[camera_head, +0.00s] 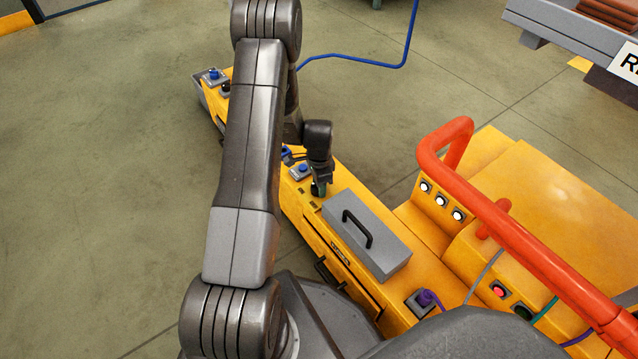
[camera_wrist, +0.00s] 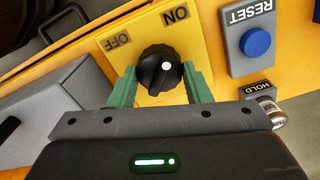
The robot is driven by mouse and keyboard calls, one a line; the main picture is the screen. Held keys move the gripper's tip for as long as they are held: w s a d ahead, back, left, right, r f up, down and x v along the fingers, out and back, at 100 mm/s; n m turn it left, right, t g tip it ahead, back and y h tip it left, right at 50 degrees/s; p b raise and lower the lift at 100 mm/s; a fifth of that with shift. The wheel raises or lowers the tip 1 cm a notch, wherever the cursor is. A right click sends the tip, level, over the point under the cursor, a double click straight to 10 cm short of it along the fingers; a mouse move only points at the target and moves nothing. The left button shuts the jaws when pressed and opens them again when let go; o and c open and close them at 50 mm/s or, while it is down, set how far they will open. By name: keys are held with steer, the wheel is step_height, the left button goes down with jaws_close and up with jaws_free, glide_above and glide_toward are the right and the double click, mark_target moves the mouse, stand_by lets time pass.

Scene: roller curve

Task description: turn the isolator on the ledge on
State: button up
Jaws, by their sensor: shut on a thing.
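The isolator is a black rotary knob (camera_wrist: 160,70) on a yellow plate (camera_wrist: 205,45) with ON and OFF labels, upside down in the wrist view. OFF lies up and left of the knob, ON above it and slightly right. A white dot sits on the knob's ridge, a little right of its middle; I cannot tell exactly which label it is aimed at. My gripper (camera_wrist: 161,82) is shut on the knob, one green finger on each side. In the head view my gripper (camera_head: 319,188) points down at the yellow ledge (camera_head: 292,207), and the knob is mostly hidden beneath it.
A blue RESET button (camera_wrist: 256,42) and a HOLD control (camera_wrist: 267,112) are right of the knob in the wrist view. A grey lidded box with a black handle (camera_head: 368,235) stands close by. A red rail (camera_head: 500,225) crosses the yellow machine at right.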

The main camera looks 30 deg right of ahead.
steer(key=shift+m, duration=0.3)
steer(key=o, duration=1)
step_height(320, 180, up, 14)
steer(key=p, duration=0.4)
steer(key=shift+p, duration=0.3)
steer(key=shift+f, duration=0.2)
step_height(320, 180, down, 14)
steer(key=b, duration=0.4)
steer(key=shift+r+b, duration=0.2)
steer(key=shift+b, duration=0.1)
